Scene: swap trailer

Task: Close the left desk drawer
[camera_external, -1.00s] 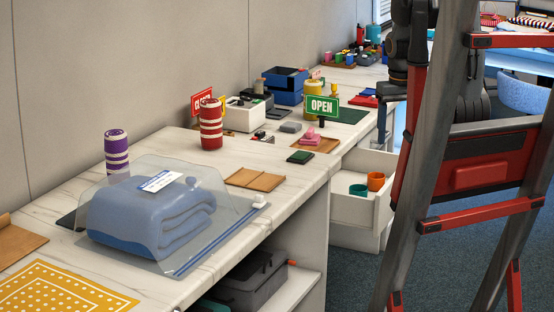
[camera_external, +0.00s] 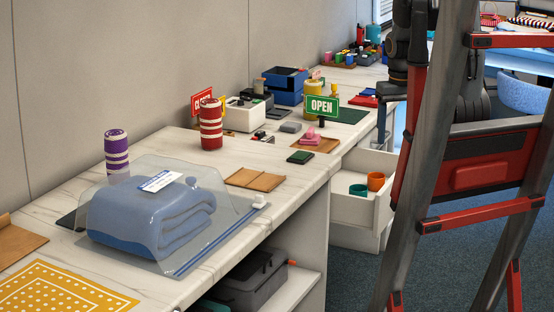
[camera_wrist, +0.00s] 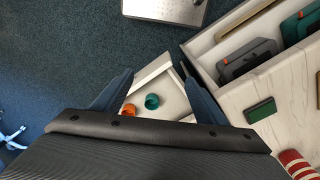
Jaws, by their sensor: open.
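The white desk drawer (camera_external: 352,211) is pulled open below the counter, in the middle right of the external view. I cannot tell whether a finger touches the drawer.
A ladder-like frame (camera_external: 468,200) stands at the right. Carpet (camera_external: 350,275) is clear below the drawer.

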